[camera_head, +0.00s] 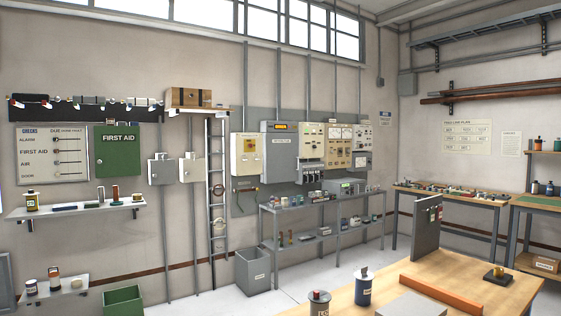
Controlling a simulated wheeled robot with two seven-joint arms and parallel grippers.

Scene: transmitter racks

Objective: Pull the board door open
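A grey board (282,147) with a flat door and a yellow label at its top hangs on the far wall, right of centre-left. Its door looks shut. A cream panel (246,156) with a yellow-and-red part is fixed on its left, and cream meter panels (339,146) are on its right. Which of these the task calls the board is not marked clearly. Neither of my grippers shows, and nothing touches the boards.
A grey shelf rack (318,204) stands below the boards, with a grey bin (253,270) to its left. A wooden table (460,266) with cans and an upright dark panel (426,228) fills the front right. Pale floor shows between bin and table.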

